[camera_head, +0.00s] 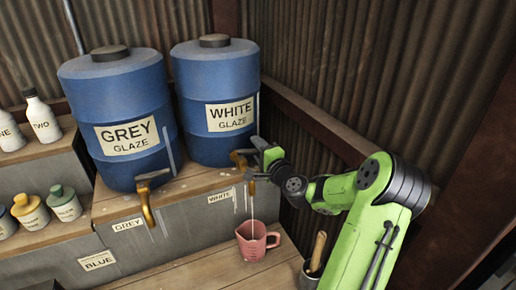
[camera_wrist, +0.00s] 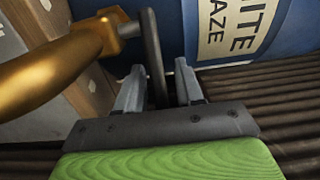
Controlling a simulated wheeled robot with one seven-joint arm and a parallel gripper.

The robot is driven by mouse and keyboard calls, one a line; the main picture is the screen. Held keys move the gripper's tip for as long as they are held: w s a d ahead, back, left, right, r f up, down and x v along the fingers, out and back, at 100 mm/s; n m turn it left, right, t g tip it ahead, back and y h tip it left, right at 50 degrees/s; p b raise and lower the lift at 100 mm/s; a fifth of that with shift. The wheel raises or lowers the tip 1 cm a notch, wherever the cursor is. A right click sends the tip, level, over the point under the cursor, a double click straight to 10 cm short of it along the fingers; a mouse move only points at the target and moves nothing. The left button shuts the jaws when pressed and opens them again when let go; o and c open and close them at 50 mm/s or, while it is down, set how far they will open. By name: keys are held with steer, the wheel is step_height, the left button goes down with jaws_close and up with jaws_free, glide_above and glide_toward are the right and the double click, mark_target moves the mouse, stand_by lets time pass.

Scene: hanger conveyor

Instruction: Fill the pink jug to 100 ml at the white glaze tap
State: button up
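The pink jug (camera_head: 258,246) stands upright on the lower wooden shelf under the white glaze tap (camera_head: 243,158). A thin white stream (camera_head: 252,212) falls from the tap into the jug. The level inside is too small to read. The blue white-glaze barrel (camera_head: 217,135) sits behind the tap. My gripper (camera_head: 264,158) is at the tap. In the wrist view, my gripper's fingers (camera_wrist: 160,88) stand apart on either side of the dark tap lever (camera_wrist: 153,50), with a gap on the right. The brass tap body (camera_wrist: 50,70) is at left.
The blue grey-glaze barrel (camera_head: 120,120) and its brass tap (camera_head: 148,200) are to the left. A grey pot with a wooden-handled tool (camera_head: 318,252) stands right of the jug, near my arm. Several bottles (camera_head: 40,118) line the left shelves. A corrugated wall closes the back and right.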

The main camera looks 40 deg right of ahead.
steer(key=b+v, duration=0.4)
steer(key=v, duration=1.1)
steer(key=shift+s, duration=0.4)
stand_by(1.1)
